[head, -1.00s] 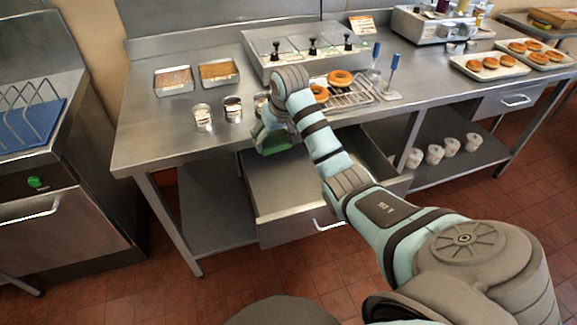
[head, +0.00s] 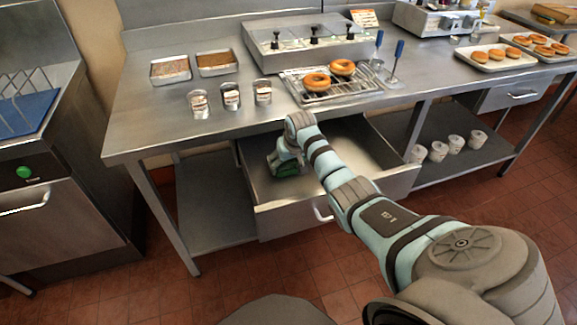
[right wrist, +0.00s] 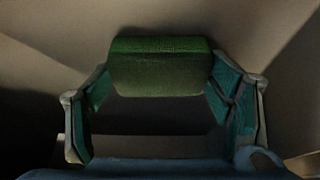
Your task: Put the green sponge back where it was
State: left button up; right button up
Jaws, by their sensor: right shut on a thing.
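The green sponge (right wrist: 160,68) sits between the fingers of my right gripper (right wrist: 160,100) in the right wrist view. In the head view my right gripper (head: 285,163) is inside the open drawer (head: 330,160), near its left side, pointing down. Only a little green shows there, and the sponge is mostly hidden by the gripper. The right gripper is shut on the sponge. I cannot tell whether the sponge touches the drawer floor. My left gripper is not in view.
The metal table (head: 150,120) above the drawer carries three small cans (head: 231,96), a wire rack (head: 345,91) with two donuts and two trays (head: 217,62). White cups (head: 438,151) stand on the shelf to the right. The drawer's right part looks empty.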

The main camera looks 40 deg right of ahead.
jog(key=shift+f, duration=0.1)
jog(key=o, duration=1)
jog(key=shift+o, duration=0.2)
jog(key=p+v, duration=0.5)
jog(key=v, duration=0.7)
jog(key=shift+w, duration=0.1)
